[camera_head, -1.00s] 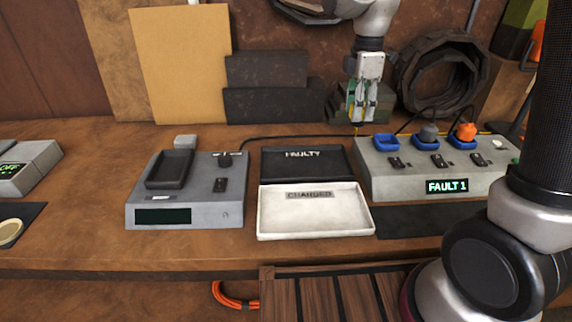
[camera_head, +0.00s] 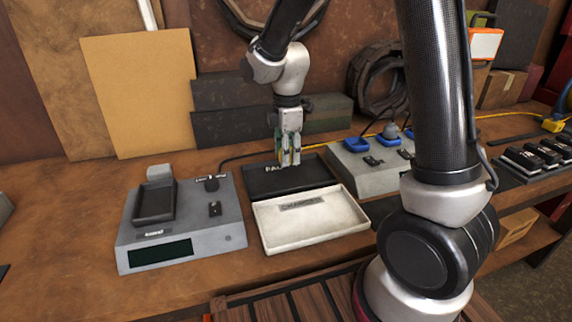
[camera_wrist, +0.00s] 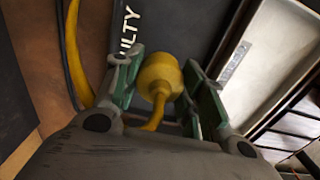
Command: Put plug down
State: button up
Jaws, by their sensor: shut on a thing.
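My gripper (camera_head: 289,163) is over the back of the black tray marked FAULTY (camera_head: 317,173). In the wrist view my gripper (camera_wrist: 160,85) is shut on a yellow plug (camera_wrist: 158,76), with its green-padded fingers on either side. The yellow cord (camera_wrist: 72,50) runs from the plug and passes on the left. The FAULTY tray (camera_wrist: 178,28) lies below the plug in that view. In the head view the fingers mostly hide the plug, and I cannot tell whether it touches the tray.
The white CHARGED tray (camera_head: 335,222) adjoins the black tray in front. A grey charger unit (camera_head: 225,235) stands left, and a grey socket box (camera_head: 375,180) with blue sockets stands right. My arm hides part of that box. Boards lean against the wall behind.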

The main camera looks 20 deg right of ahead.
jog(key=shift+f, duration=1.8)
jog(key=shift+f, duration=0.1)
jog(key=o, duration=1)
jog(key=shift+o, duration=0.2)
